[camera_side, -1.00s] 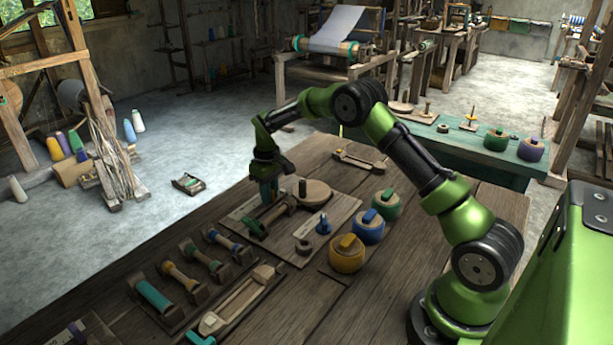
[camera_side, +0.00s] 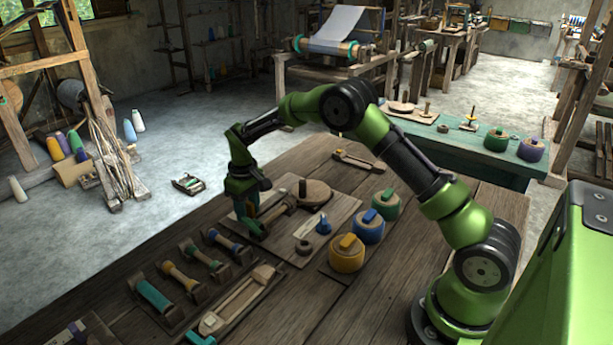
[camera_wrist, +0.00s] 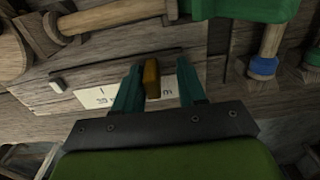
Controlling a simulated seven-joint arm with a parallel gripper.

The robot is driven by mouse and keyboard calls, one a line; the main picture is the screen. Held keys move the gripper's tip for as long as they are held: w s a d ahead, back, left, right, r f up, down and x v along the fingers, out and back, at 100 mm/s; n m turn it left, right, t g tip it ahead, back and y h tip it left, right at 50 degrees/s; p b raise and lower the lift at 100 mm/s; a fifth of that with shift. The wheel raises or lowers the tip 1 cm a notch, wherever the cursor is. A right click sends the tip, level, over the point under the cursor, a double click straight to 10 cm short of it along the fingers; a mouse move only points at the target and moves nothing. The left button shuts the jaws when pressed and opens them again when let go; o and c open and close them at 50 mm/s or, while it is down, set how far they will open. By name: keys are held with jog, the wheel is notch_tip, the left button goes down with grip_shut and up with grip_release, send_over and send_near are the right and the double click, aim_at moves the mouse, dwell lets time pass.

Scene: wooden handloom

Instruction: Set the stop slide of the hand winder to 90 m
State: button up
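The hand winder's board (camera_side: 335,228) lies on the bench in the side view, with a round wooden disc (camera_side: 313,193) and a green-ended spindle on it. In the wrist view, an ochre block (camera_wrist: 152,78), seemingly the stop slide, stands at a dark slot (camera_wrist: 110,69) over a white scale label (camera_wrist: 95,99). The label is partly covered; an "m" shows, but I cannot read the slide's setting. My gripper (camera_wrist: 159,88) is open, with its teal fingers on either side of the block. The left finger is close to it; a wider gap shows on the right. In the side view my gripper (camera_side: 241,208) is at the board's left end.
A small white piece (camera_wrist: 57,86) sits at the slot's left end. Blue (camera_side: 368,227), yellow (camera_side: 347,254) and green (camera_side: 385,204) round pots stand right of the board. Several bobbins lie to the left, near a wooden shuttle (camera_side: 240,298).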

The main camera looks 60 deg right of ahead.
aim_at(247, 203)
jog(key=shift+d, duration=0.15)
notch_tip(247, 203, up, 17)
dwell(0.5)
jog(key=s+a+r+m+t, duration=0.1)
jog(key=s+a+r+t, duration=0.1)
jog(key=s, duration=0.8)
jog(key=s+a+r+m+t+y, duration=0.1)
jog(key=s+a+r+t, duration=0.1)
jog(key=s, duration=0.8)
jog(key=s+a+r+m+t+y, duration=0.1)
jog(key=s+m+t, duration=0.1)
jog(key=s, duration=0.8)
jog(key=shift+a+r+t, duration=0.4)
jog(key=shift+t, duration=0.2)
